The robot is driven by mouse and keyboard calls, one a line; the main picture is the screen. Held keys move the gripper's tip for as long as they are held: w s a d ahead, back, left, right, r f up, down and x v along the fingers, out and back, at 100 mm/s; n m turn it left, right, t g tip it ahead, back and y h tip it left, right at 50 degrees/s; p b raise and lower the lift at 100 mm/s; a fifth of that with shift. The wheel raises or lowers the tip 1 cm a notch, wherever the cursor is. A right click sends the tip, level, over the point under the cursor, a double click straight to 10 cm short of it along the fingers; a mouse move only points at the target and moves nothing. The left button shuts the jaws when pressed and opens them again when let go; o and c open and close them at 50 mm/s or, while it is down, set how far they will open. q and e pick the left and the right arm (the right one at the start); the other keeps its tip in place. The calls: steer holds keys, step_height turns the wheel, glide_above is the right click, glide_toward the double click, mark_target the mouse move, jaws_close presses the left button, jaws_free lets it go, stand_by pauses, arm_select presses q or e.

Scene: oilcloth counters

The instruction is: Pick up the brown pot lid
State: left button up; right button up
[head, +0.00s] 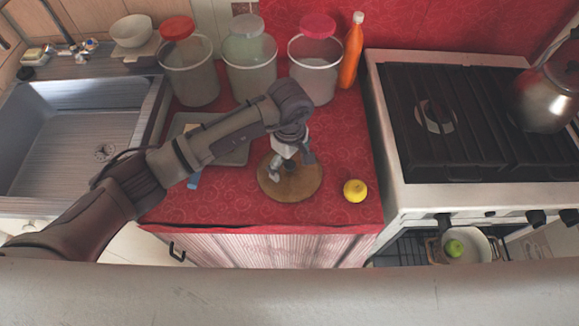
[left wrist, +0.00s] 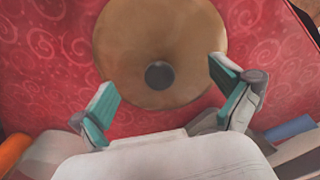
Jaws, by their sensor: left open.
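The brown pot lid (head: 305,186) lies on the red oilcloth counter, a round brown disc. In the left wrist view the lid (left wrist: 160,35) shows from above with its dark round knob (left wrist: 159,75). My left gripper (head: 286,178) is above the lid and hides part of it in the head view. In the left wrist view the left gripper (left wrist: 160,90) is open, its two teal-padded fingertips on either side of the knob and apart from it. My right gripper is not in view.
A yellow lemon (head: 355,190) lies right of the lid. A grey tray (head: 236,156) is behind the arm. Several lidded jars (head: 250,66) and an orange bottle (head: 351,55) stand at the back. A sink (head: 75,130) is left, a stove (head: 450,120) right.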

arm_select(q)
steer(key=shift+f, duration=0.65)
jaws_close()
